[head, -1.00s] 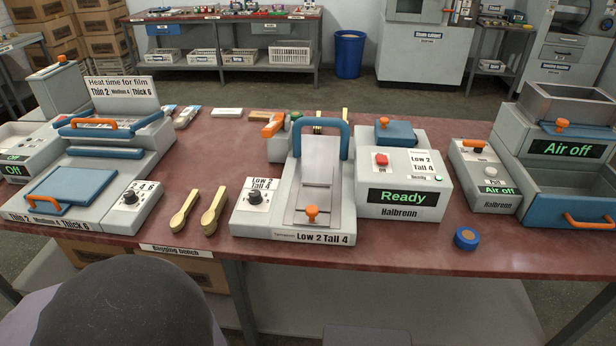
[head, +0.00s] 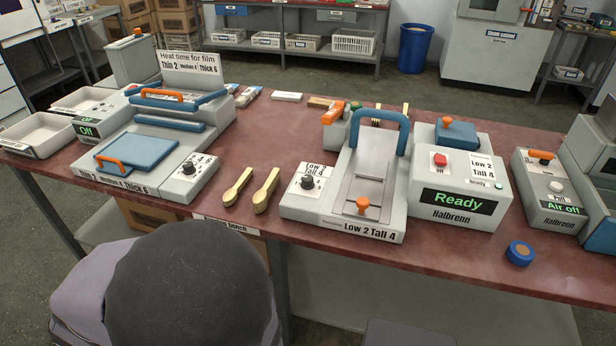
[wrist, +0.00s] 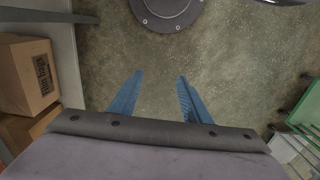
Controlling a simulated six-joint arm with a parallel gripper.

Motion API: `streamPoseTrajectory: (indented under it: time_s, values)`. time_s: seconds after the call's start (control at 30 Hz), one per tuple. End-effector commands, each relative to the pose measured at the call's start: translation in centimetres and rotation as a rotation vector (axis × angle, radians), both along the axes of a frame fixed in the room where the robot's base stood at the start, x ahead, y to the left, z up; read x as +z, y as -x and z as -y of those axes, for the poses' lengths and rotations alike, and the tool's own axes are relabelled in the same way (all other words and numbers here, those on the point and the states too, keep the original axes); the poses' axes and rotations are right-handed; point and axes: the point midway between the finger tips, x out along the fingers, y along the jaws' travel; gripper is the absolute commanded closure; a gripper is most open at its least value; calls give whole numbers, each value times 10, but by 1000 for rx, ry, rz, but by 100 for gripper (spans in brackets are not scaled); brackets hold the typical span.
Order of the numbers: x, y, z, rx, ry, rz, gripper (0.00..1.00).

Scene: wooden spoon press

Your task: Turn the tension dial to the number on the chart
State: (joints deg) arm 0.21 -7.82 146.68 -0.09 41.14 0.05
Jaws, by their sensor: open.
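The tension dial (head: 306,182) is a black knob on a white plate on the grey press (head: 372,238) at the middle of the bench. The dial's pointer is too small to read. My gripper (wrist: 160,80) shows only in the wrist view, with its two blue fingers apart and nothing between them. It hangs over the bare floor, away from the dial.
Two wooden spoons (head: 251,190) lie left of the press. A heat sealer (head: 137,152) with its own dial (head: 188,168) stands further left. A box reading "Ready" (head: 460,200) is right of the press. A blue round item (head: 519,253) lies near the front edge.

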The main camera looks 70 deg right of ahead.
Motion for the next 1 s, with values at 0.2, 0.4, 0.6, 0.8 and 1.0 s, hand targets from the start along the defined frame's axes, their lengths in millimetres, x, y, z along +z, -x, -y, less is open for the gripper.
streamPoseTrajectory:
  time_s: [0.2,0.4,0.6,0.8,1.0]
  values:
    - [25,3,23,-104,-1,-11,57]
    - [52,34,66,-340,-22,-129,57]
    - [81,60,118,-626,-76,-236,57]
    - [105,79,204,-858,-92,-266,57]
    - [112,109,312,-854,-40,-247,57]
